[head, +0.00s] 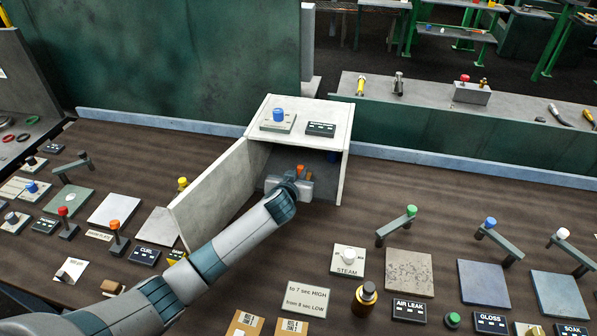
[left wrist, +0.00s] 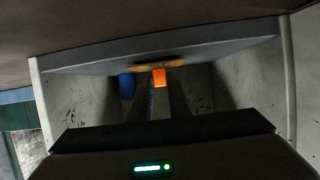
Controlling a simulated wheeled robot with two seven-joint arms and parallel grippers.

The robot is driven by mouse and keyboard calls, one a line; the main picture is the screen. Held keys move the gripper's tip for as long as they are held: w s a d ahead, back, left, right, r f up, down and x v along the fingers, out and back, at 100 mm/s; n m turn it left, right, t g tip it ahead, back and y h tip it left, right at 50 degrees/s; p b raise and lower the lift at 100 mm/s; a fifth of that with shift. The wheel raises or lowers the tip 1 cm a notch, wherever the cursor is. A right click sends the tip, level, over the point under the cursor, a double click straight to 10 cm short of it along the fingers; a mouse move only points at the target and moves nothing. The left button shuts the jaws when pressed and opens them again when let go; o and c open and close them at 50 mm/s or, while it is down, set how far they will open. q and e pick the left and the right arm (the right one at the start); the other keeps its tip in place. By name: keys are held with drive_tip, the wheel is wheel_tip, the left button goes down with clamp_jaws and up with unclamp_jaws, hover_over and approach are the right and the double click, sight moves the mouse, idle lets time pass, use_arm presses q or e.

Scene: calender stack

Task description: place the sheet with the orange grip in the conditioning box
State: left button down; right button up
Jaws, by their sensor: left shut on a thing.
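The conditioning box (head: 335,112) is a pale open-fronted box, with its door (head: 215,187) swung out to the left. My left gripper (head: 299,179) is inside the box opening, shut on the orange grip (head: 300,168). The orange grip also shows between the fingers in the left wrist view (left wrist: 159,78), with a tan edge beside it. Most of the sheet is hidden, and I cannot tell whether it touches the box floor. A blue piece shows inside the box, in the left wrist view (left wrist: 126,87). My right gripper is not in view.
A blue-knobbed plate (head: 278,119) and a black label (head: 320,129) sit on the box top. The open door stands close beside my left arm. A STEAM plate (head: 348,262), a brown bottle (head: 364,298) and a speckled sheet (head: 409,272) lie at the front right.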

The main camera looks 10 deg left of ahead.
use_arm(q)
drive_tip(key=shift+f, duration=0.15)
drive_tip(key=shift+f, duration=0.15)
drive_tip(key=c, duration=1.7)
unclamp_jaws()
drive_tip(key=shift+o, duration=0.2)
drive_tip(key=shift+r, duration=0.25)
drive_tip(key=shift+s, duration=0.55)
drive_tip(key=b+v, duration=0.2)
drive_tip(key=v, duration=0.7)
drive_tip(key=shift+r, duration=0.15)
drive_tip(key=shift+v, duration=0.95)
